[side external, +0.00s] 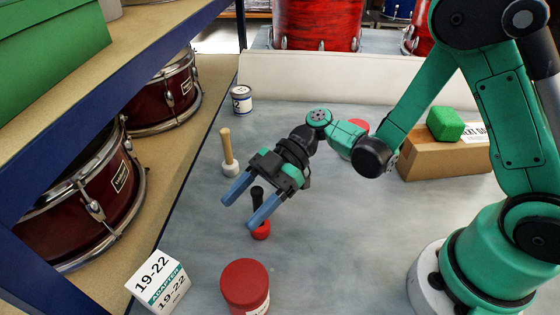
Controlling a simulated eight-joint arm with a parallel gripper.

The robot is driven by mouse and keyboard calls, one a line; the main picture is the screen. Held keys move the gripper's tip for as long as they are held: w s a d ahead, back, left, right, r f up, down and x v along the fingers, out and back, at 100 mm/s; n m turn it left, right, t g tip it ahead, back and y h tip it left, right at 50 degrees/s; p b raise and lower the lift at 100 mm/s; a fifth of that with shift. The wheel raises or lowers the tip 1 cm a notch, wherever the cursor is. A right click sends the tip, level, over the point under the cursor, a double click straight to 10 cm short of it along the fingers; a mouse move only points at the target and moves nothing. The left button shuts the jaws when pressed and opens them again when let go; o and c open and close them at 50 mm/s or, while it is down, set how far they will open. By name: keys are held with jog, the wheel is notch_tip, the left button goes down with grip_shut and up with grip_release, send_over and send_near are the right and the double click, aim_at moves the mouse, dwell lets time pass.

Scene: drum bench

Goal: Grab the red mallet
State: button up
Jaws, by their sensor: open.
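The red mallet (261,230) stands head down on the grey bench, with a round red head at the bottom and a black handle pointing up. My gripper (239,210) is open, its two blue fingers pointing down and left. The fingers appear on either side of the black handle in this view, with the right finger partly in front of the mallet. I cannot tell the depth between fingers and handle, or whether they touch. Nothing is held.
A mallet with wooden handle and white head (230,168) stands behind left. A red can (245,286) and a white adapter box (159,281) are in front. A small tin (241,99) stands at the back. A cardboard box (440,160) bears a green block (445,123). Shelving with drums borders the left.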

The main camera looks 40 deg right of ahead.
grip_shut()
dwell(1.3)
